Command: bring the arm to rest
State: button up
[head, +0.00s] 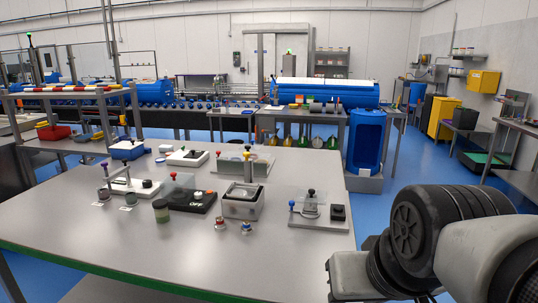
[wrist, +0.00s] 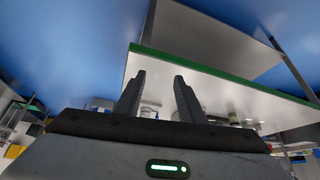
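My gripper shows in the wrist view (wrist: 160,88). Its two dark fingers stand apart with nothing between them, so it is open and empty. In the head view my arm (head: 440,245) is bent at the lower right, beside the table's right edge, and my gripper cannot be made out there. The grey table (head: 110,235) with a green edge fills the lower left of the head view. Its underside or top shows behind the fingers in the wrist view, with the green edge (wrist: 220,73) crossing the picture.
On the table are a clear tub (head: 243,207), a black OFF box (head: 190,200), a grey plate with knobs (head: 318,213), a small green-based jar (head: 161,211) and two small knobs (head: 246,227). A blue cylinder (head: 366,140) stands behind. The table's front left is clear.

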notch_tip(320, 180, up, 16)
jog(key=s+p, duration=0.1)
jog(key=p, duration=1.5)
jog(key=shift+s+d, duration=0.4)
jog(key=shift+d, duration=0.05)
